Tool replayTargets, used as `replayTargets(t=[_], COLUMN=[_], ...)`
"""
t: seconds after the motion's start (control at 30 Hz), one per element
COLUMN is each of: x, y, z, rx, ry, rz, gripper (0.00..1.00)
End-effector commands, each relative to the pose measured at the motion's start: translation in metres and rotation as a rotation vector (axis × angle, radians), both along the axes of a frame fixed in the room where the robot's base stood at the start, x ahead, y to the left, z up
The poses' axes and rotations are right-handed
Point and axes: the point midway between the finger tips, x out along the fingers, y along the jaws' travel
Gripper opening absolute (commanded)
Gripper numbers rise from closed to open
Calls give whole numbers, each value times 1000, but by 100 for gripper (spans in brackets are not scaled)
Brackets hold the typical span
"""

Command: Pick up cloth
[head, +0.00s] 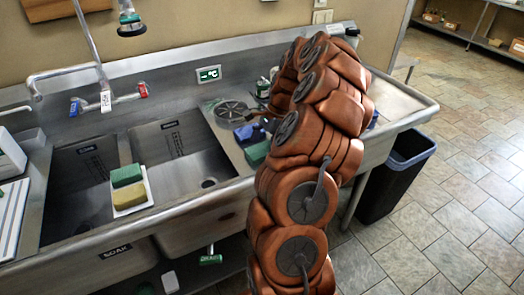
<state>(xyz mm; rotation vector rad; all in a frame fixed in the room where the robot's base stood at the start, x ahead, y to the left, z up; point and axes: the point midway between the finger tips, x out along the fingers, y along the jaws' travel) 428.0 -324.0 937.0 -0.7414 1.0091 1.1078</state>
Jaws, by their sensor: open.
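No cloth can be made out for certain. A small blue item (250,132) and a dark green item (257,153) lie on the steel drainboard just left of my arm. They are too small to tell whether either is a cloth. My arm rises from the bottom of the head view, bends over at the top and covers much of the right drainboard. My gripper is hidden behind the arm links, so its place relative to these items does not show.
The steel sink (182,150) has two basins. A white holder with a green sponge (127,175) and a yellow sponge (128,196) sits on the divider. A faucet (103,85) stands at the back left. A dark bin (396,172) stands right of the sink, with open tiled floor beyond.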

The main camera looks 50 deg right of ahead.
Motion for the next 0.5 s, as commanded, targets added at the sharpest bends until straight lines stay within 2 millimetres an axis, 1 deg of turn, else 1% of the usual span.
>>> replayTargets(t=[0.5], x=[0], y=[0], z=[-4], rx=[0], ry=[1], rz=[0], gripper=[96])
